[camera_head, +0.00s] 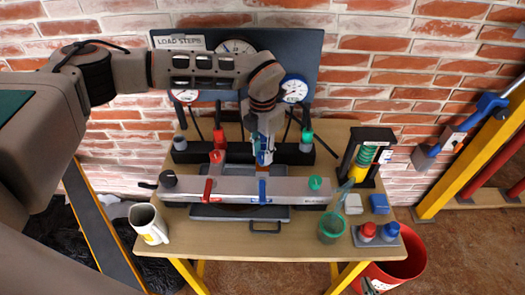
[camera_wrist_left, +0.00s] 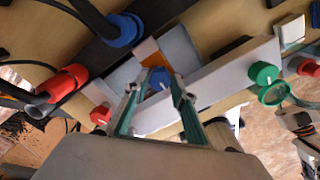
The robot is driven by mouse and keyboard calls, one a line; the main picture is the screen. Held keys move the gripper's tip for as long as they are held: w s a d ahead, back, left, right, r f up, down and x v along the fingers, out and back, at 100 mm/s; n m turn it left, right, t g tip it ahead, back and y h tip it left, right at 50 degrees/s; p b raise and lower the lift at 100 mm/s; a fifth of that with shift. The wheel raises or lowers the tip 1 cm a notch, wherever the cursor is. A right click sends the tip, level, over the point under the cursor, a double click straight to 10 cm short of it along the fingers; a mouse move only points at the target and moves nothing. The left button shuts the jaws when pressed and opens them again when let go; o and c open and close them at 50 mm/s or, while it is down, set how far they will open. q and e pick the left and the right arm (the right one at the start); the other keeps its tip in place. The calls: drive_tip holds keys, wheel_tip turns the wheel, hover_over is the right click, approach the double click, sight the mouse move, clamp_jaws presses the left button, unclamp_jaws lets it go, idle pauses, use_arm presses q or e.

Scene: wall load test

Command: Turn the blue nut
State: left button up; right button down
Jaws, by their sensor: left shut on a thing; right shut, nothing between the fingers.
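The blue nut (camera_wrist_left: 159,79) shows in the left wrist view between my two fingertips, on the grey beam (camera_wrist_left: 215,92). My left gripper (camera_wrist_left: 158,84) is shut on it, with a finger on either side. In the head view my left gripper (camera_head: 263,150) points down at the middle of the same beam (camera_head: 240,188) and hides most of the nut. A red knob (camera_head: 215,157) is to the nut's left and a green knob (camera_head: 315,183) to its right. My right gripper is not in view.
A dark board with gauges (camera_head: 235,47) stands behind the bench. A white mug (camera_head: 149,223) is at front left. A green cup (camera_head: 331,229), a black frame (camera_head: 366,155) and red and blue caps (camera_head: 378,232) are at right. A red bucket (camera_head: 405,265) stands beside the bench.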

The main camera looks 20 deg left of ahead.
sight(262, 155)
use_arm(q)
drive_tip(key=o, duration=1.1)
wheel_tip(262, 155, up, 12)
